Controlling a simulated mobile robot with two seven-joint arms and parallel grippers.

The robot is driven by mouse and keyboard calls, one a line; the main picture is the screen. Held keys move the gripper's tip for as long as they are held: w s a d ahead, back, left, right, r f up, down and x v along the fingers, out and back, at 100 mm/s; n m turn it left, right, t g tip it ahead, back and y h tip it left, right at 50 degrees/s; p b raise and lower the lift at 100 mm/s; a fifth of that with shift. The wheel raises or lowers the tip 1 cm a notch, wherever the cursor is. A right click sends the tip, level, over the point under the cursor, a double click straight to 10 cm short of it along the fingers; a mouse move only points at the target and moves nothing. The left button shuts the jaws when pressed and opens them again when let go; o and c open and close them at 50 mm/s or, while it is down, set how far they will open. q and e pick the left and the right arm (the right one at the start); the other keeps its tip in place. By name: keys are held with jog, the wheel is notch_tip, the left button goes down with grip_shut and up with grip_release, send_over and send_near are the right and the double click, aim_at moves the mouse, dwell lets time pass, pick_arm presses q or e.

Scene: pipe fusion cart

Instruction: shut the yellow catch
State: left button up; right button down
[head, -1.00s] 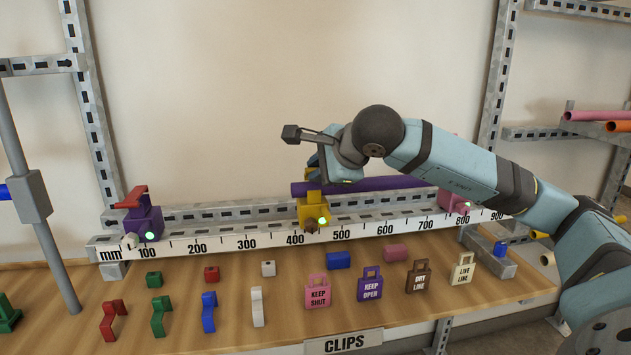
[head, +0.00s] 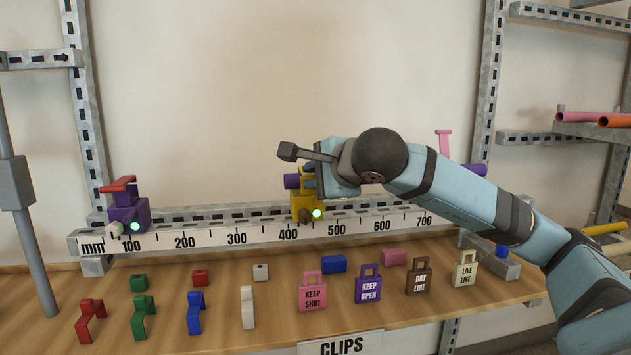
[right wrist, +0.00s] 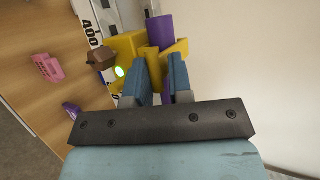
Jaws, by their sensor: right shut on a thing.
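The yellow catch (head: 303,208) sits on the rail near the 400 mark, with a green light and a brown piece on its front. It also shows in the right wrist view (right wrist: 126,45). A purple pipe (head: 291,181) passes through it, and shows in the right wrist view (right wrist: 160,30). My right gripper (right wrist: 164,68) is at the top of the catch, its blue fingers shut on the catch's yellow lever (right wrist: 178,49). In the head view my right gripper (head: 311,182) and wrist partly hide the catch's top. My left gripper is not in view.
A purple clamp with a red lever (head: 119,184) stands at the rail's left. A pink upright lever (head: 443,142) rises behind my right arm.

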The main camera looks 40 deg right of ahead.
jog(key=shift+a+f, duration=0.1)
jog(key=shift+f, duration=0.4)
jog(key=c, duration=1.2)
grip_release()
jog(key=shift+o, duration=0.2)
jog(key=shift+w, duration=0.15)
jog(key=shift+r, duration=0.15)
pick_arm(q)
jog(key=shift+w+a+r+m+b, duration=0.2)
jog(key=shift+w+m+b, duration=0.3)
jog(key=shift+b, duration=0.1)
pick_arm(e)
jog(key=v, duration=1.3)
jog(key=shift+s+r, duration=0.3)
jog(key=shift+s, duration=0.05)
